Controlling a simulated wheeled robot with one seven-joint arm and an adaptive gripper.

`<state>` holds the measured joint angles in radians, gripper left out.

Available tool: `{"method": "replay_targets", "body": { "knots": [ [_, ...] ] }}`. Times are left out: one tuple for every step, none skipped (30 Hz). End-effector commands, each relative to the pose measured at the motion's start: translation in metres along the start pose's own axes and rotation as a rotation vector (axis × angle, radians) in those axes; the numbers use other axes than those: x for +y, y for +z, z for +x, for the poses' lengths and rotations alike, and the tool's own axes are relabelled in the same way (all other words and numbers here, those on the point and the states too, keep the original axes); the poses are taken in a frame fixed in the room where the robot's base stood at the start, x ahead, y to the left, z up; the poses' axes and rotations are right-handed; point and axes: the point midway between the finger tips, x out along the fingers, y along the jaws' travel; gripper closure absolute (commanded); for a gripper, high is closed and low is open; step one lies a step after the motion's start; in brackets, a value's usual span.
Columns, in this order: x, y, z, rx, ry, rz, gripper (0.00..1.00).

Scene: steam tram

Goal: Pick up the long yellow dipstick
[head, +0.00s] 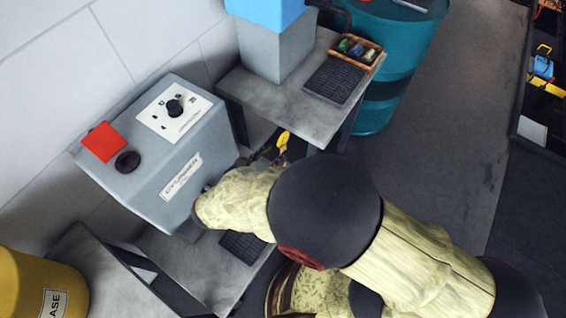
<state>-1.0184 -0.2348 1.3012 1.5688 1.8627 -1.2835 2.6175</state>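A small bright yellow piece (283,140) shows just beyond my arm, in the gap between the grey machine box and the raised grey shelf. It may be the handle end of the dipstick, but its length is hidden and I cannot be sure. Dark parts lie close around it, too small to tell apart. My cream and dark arm crosses the middle of the view and covers the area below the yellow piece. I cannot make out my gripper's fingers, nor whether they touch anything.
The grey machine box (160,150) with a dial and red patch stands left. The raised shelf (262,104) holds a ribbed black mat (334,80) and a small tray (378,52). A teal drum (400,70) stands behind, a yellow drum (30,285) lower left. Floor (440,150) is clear right.

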Motion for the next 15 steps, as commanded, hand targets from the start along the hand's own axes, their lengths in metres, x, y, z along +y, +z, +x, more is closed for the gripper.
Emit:
{"method": "replay_targets", "body": {
  "knots": [
    [0.000, -0.001, 0.007, 0.000, -0.001, 0.000, 0.67],
    [-0.001, -0.001, 0.010, 0.001, -0.002, 0.000, 0.67],
    [-0.001, -0.001, 0.014, 0.001, -0.002, 0.000, 0.67],
    [-0.001, -0.001, 0.016, 0.001, -0.001, 0.000, 0.67],
    [-0.001, -0.001, 0.019, 0.000, -0.001, -0.001, 0.67],
    [-0.001, -0.002, 0.025, 0.000, -0.002, -0.001, 0.67],
    [-0.001, -0.002, 0.029, 0.000, -0.002, -0.001, 0.67],
    [-0.001, -0.002, 0.034, 0.001, -0.002, -0.001, 0.67],
    [-0.001, -0.002, 0.041, 0.001, -0.002, -0.001, 0.67],
    [-0.001, -0.002, 0.045, 0.001, -0.001, -0.001, 0.67],
    [-0.002, -0.002, 0.049, 0.001, -0.002, -0.001, 0.67],
    [-0.001, -0.001, 0.054, 0.001, -0.002, -0.001, 0.67],
    [-0.001, -0.001, 0.057, 0.001, 0.000, -0.001, 0.67],
    [-0.001, -0.001, 0.059, 0.001, 0.000, -0.001, 0.67],
    [-0.001, -0.001, 0.062, 0.001, 0.000, -0.001, 0.67]
  ]
}}
